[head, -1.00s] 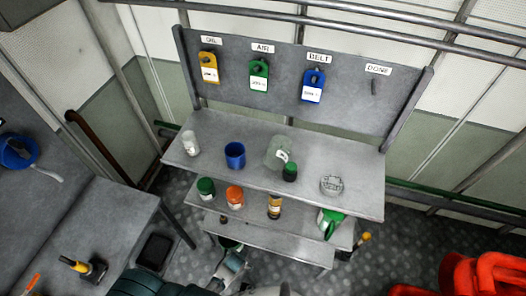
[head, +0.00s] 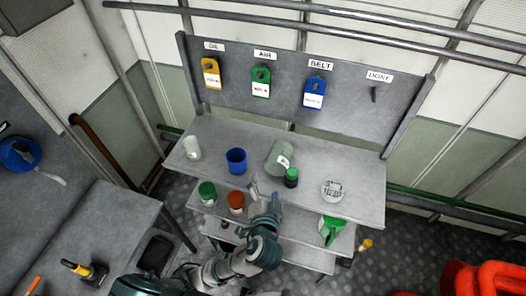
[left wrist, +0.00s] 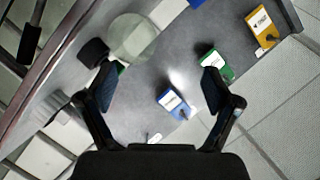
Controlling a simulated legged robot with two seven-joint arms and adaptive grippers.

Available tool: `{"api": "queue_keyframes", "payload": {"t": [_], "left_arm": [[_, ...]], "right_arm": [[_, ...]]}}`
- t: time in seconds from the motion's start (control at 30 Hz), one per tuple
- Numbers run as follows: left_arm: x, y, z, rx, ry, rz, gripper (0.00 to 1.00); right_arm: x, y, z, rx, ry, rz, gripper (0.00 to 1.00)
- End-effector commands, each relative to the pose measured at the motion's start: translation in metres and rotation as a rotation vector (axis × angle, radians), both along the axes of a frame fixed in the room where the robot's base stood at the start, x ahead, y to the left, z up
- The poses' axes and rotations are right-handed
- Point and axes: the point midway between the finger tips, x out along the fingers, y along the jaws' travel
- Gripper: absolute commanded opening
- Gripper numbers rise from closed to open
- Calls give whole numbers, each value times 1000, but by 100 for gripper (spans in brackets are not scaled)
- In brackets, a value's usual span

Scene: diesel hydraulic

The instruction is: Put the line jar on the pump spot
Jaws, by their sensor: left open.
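A translucent grey-green jar (head: 279,157) with a white label stands on the top shelf. It is the likely line jar, though its label is too small to read. The jar also shows in the left wrist view (left wrist: 132,36). A dark bottle with a green cap (head: 291,178) is beside it, at its front right. My left gripper (head: 264,187) is open and empty at the shelf's front edge, in front of the jar and apart from it. Its spread fingers (left wrist: 158,90) have nothing between them. I cannot make out a marked pump spot. My right gripper is not in view.
The top shelf (head: 220,132) also holds a clear jar (head: 192,148), a blue cup (head: 236,161) and a grey round part (head: 331,190). Coloured tags hang on the back panel.

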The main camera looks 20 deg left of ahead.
Motion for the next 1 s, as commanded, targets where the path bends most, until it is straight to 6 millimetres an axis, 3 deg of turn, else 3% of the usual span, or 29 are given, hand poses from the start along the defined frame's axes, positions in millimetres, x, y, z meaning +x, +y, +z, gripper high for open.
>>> {"api": "queue_keyframes", "payload": {"t": [0.4, 0.67, 1.0], "left_arm": [[86, 24, -24, 3, 4, 2, 89], [106, 30, -31, 2, 5, 2, 89], [147, 41, -45, 1, 6, 1, 89]], "right_arm": [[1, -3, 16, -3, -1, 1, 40], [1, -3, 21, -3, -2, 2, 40], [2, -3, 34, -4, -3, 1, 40]]}}
